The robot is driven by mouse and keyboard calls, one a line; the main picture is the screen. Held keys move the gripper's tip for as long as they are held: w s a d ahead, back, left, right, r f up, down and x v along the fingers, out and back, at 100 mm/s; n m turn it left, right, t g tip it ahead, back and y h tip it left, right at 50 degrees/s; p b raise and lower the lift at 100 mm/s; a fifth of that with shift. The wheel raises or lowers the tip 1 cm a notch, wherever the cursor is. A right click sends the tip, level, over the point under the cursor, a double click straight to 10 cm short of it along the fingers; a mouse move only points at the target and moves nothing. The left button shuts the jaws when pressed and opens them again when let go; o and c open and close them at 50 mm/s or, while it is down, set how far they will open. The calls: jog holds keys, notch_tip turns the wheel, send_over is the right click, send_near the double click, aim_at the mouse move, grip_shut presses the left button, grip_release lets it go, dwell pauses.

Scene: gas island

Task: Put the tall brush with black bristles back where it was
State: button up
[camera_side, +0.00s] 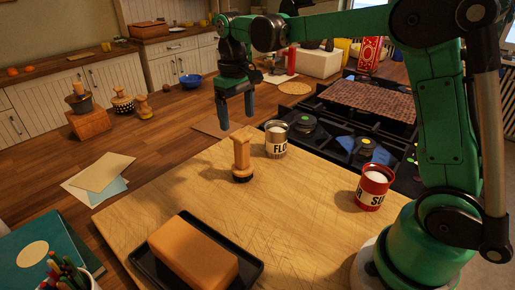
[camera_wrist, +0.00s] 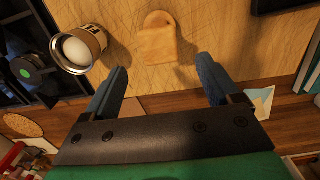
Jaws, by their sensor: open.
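The tall brush (camera_side: 241,156) stands upright on the wooden worktop, its wooden handle up and its black bristles down. In the wrist view, the brush (camera_wrist: 157,40) appears as a pale wooden shape beyond the fingertips, its bristles hidden. My gripper (camera_side: 236,113) is open and empty, with its two blue fingers pointing down, above and behind the brush in the side view. In the wrist view my gripper (camera_wrist: 162,68) has its fingers spread wide, with the brush between their lines but apart from them.
A flour tin (camera_side: 277,140) stands close right of the brush; a red sugar tin (camera_side: 374,188) is farther right. A butter-like block (camera_side: 193,254) lies on a black tray in front. The gas hob (camera_side: 340,135) is behind right. Bare worktop (camera_side: 160,190) lies left.

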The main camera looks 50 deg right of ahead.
notch_tip(320, 180, up, 3)
jog(key=shift+f, duration=0.15)
jog(key=shift+s+a+r, duration=0.1)
jog(key=shift+s+r, duration=0.05)
jog(key=shift+r, duration=0.05)
jog(key=s+a+f+t, duration=0.1)
jog(key=s+f+t, duration=0.1)
jog(key=s, duration=0.4)
jog(key=s+a+f+t, duration=0.1)
jog(key=s+a+t, duration=0.1)
jog(key=s+t, duration=0.3)
jog(key=shift+s+a+f+t, duration=0.3)
jog(key=shift+s+f, duration=0.1)
jog(key=shift+s, duration=0.1)
dwell(0.5)
